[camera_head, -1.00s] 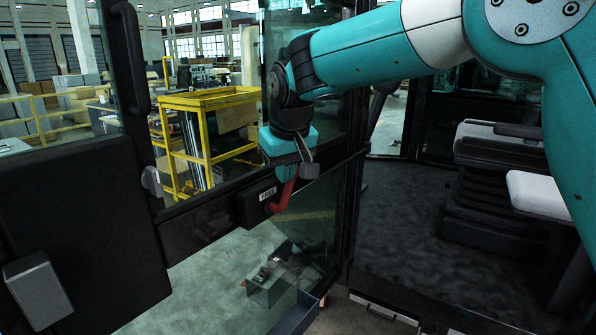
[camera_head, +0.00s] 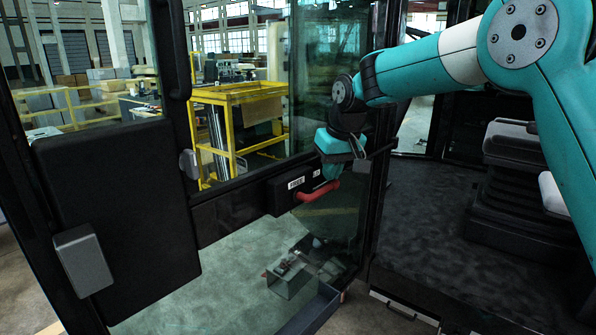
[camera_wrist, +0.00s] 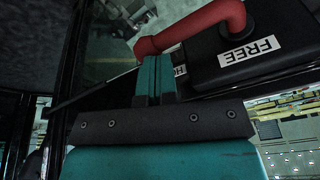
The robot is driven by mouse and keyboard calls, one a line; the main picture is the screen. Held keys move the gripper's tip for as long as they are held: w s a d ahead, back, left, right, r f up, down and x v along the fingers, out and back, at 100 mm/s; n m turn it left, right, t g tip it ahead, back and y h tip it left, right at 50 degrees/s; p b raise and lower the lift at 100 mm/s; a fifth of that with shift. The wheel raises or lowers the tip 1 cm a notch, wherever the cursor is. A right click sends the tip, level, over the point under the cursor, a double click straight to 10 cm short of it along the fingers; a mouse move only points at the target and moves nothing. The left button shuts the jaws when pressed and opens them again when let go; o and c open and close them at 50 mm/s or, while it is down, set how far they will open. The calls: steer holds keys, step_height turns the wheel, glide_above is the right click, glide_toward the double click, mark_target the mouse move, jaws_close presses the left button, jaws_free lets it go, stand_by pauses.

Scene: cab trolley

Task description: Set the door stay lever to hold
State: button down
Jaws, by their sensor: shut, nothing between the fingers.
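The door stay box (camera_head: 278,196) is black and sits on the lower door rail. A white FREE label (camera_head: 296,183) is on it, and it also reads in the wrist view (camera_wrist: 250,50). A second label (camera_head: 316,173) is too small to read; in the wrist view my fingers mostly hide it. The red lever (camera_head: 318,191) slants slightly up to the right across the box. It also shows in the wrist view (camera_wrist: 195,25). My gripper (camera_head: 332,177) is shut and empty. In the wrist view its fingertips (camera_wrist: 154,58) are at the lever's free end, seemingly touching.
The glass door with its dark frame (camera_head: 218,222) fills the middle. A black panel (camera_head: 115,215) with a grey handle block (camera_head: 83,260) is at left. The cab floor (camera_head: 430,220) and seat (camera_head: 515,160) are at right. A yellow trolley (camera_head: 235,100) stands behind the glass.

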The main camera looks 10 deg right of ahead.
steer(key=shift+d+f, duration=0.25)
steer(key=shift+f, duration=0.6)
steer(key=shift+d+f+b, duration=0.1)
steer(key=shift+f+b, duration=0.1)
steer(key=shift+b, duration=0.1)
steer(key=r+p, duration=0.1)
steer(key=r, duration=0.1)
steer(key=r+p, duration=0.3)
steer(key=r, duration=0.1)
steer(key=shift+w+a+p, duration=0.3)
steer(key=shift+w+p, duration=0.1)
steer(key=w+d+r+b, duration=0.3)
steer(key=d+r, duration=0.1)
steer(key=d, duration=0.3)
steer(key=shift+d+r, duration=0.35)
steer(key=shift+d, duration=0.05)
steer(key=s+a+f+n+g+y+b, duration=0.1)
steer(key=s+f, duration=0.4)
steer(key=s, duration=0.8)
steer(key=s+a+f+n+g+b, duration=0.1)
steer(key=s+a+f+b, duration=0.3)
steer(key=s, duration=1)
steer(key=s+a+f+n+y+b, duration=0.1)
steer(key=s+a+f+b, duration=0.2)
steer(key=s, duration=1.1)
step_height(320, 180, down, 4)
steer(key=shift+s+a+r+n+g+y, duration=0.15)
steer(key=shift+a+n+g+y, duration=0.15)
steer(key=shift+a+g, duration=0.15)
